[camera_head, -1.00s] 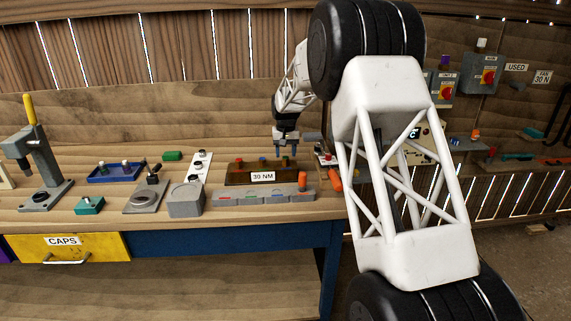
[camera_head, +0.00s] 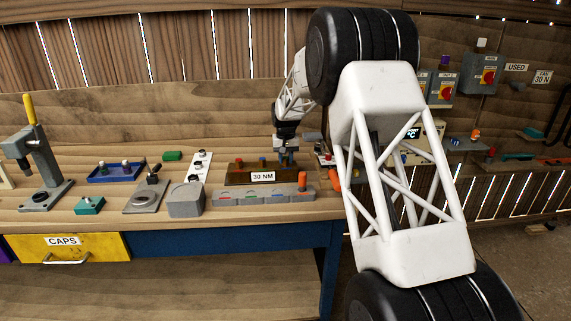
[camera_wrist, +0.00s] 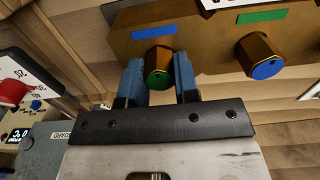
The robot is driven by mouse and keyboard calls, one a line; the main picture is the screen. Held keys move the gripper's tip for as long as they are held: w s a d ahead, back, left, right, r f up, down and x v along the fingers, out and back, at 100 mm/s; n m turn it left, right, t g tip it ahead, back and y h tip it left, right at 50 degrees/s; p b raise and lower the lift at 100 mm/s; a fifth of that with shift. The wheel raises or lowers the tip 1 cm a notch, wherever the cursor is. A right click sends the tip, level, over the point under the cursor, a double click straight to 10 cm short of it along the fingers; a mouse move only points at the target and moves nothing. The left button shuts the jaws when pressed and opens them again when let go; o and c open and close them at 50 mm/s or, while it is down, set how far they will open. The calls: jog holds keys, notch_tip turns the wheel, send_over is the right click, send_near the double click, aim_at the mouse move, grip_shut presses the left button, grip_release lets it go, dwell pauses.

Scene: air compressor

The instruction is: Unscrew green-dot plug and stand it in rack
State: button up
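The green-dot plug (camera_wrist: 158,66) is a brass knob with a green end, seated in the brown block (camera_wrist: 209,61) beside a blue strip. My gripper (camera_wrist: 159,80) has its two blue fingers on either side of this plug, apart, with narrow gaps; contact is not clear. A blue-dot plug (camera_wrist: 262,56) sits to the right, beside a green strip. In the head view my gripper (camera_head: 287,157) is down over the right end of the brown block (camera_head: 234,177) labelled 30 NM. The grey rack (camera_head: 237,198) with coloured marks lies in front of it.
An orange cylinder (camera_head: 302,181) stands at the rack's right end, with another orange piece (camera_head: 333,180) beside it. A grey block (camera_head: 186,200) is left of the rack. A dial panel (camera_wrist: 27,75) is left in the wrist view.

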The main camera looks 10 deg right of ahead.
grip_shut()
jog(key=shift+f, duration=0.15)
